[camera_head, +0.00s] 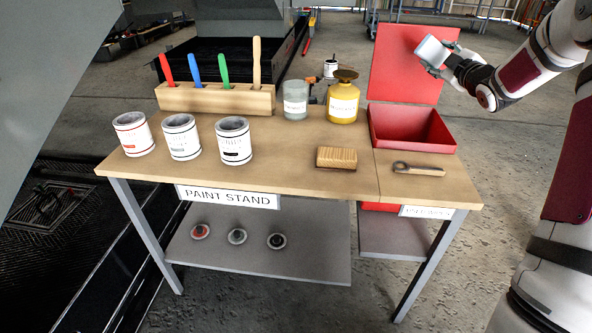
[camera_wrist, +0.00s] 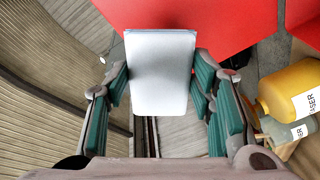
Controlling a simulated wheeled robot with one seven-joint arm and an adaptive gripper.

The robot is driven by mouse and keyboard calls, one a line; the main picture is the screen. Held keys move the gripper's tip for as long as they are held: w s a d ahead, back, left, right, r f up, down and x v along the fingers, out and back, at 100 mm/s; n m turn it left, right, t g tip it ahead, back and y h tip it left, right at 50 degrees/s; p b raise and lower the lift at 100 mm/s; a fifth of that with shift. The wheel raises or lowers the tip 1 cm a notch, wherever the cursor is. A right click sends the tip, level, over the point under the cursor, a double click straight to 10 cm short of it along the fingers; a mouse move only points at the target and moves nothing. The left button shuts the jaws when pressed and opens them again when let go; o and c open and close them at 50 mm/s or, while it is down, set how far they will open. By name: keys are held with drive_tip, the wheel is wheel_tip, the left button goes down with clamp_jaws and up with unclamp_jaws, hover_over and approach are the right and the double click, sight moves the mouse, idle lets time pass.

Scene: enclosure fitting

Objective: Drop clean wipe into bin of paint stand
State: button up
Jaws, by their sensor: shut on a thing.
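The clean wipe is a pale white-blue folded pad (camera_head: 431,51). It is held up in my gripper (camera_head: 447,57) at the upper right of the head view, in front of the raised red lid. In the wrist view the wipe (camera_wrist: 160,75) sits between the green finger pads of my gripper (camera_wrist: 160,90). The red bin (camera_head: 411,131) is set into the right part of the paint stand table (camera_head: 290,150). Its lid (camera_head: 403,62) stands open behind it, and the visible inside looks empty. The wipe is above and to the right of the bin opening.
A scraper-like tool (camera_head: 418,169) lies in front of the bin. A yellow solvent can (camera_head: 343,103), a glass jar (camera_head: 296,100), a brush block (camera_head: 336,158), paint cans (camera_head: 182,137) and a brush rack (camera_head: 215,98) stand on the table. The air above the bin is free.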

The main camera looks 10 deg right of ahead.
wheel_tip(320, 180, down, 6)
drive_tip(key=b, duration=0.3)
drive_tip(key=shift+r, duration=0.1)
drive_tip(key=o, duration=1.1)
drive_tip(key=s, duration=1.2)
drive_tip(key=shift+a, duration=0.25)
